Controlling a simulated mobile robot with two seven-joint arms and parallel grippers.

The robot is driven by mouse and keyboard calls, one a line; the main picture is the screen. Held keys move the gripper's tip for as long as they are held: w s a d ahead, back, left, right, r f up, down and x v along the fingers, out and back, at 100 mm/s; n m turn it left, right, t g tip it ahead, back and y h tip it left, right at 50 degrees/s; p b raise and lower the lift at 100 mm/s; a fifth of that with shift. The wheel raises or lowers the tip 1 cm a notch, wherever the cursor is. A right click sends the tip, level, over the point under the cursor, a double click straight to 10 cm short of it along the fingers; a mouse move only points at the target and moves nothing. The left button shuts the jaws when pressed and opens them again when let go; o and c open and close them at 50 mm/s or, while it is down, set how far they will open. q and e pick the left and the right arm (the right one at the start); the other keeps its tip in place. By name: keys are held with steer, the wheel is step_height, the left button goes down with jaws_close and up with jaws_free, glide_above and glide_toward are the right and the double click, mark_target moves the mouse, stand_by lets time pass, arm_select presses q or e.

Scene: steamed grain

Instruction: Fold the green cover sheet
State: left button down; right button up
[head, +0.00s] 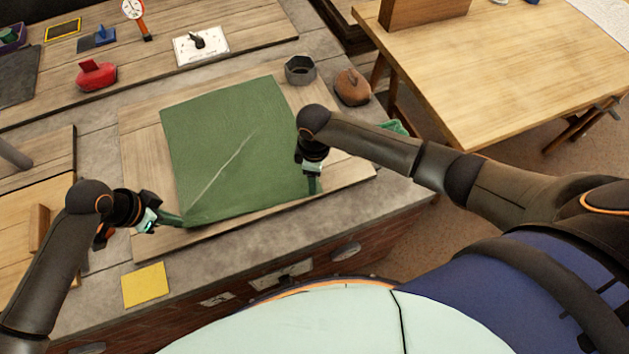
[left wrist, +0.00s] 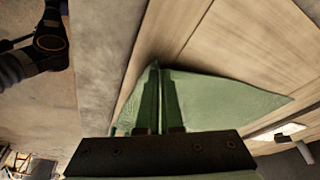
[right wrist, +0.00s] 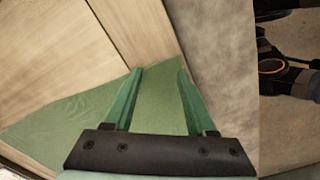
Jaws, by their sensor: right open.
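The green cover sheet (head: 230,140) lies spread nearly flat on a wooden board (head: 145,155), with a pale crease running diagonally across it. My left gripper (head: 178,220) is at its near left corner. In the left wrist view its fingers (left wrist: 161,95) are close together at the sheet's edge (left wrist: 220,97), closed on the cloth. My right gripper (head: 313,188) is over the near right corner. In the right wrist view its fingers (right wrist: 160,75) stand apart, with the sheet (right wrist: 158,105) showing between them. The right hand hides part of the sheet's right edge.
A dark hexagonal pot (head: 300,70) and a brown lidded pot (head: 352,87) stand beyond the board. A yellow square (head: 146,284) lies near the counter's front edge. A wooden table (head: 500,80) stands right.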

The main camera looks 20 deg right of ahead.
steer(key=shift+s+f, duration=0.1)
steer(key=shift+c, duration=0.7)
steer(key=shift+d, duration=0.1)
jaws_close()
stand_by(0.4)
steer(key=shift+r, duration=2.55)
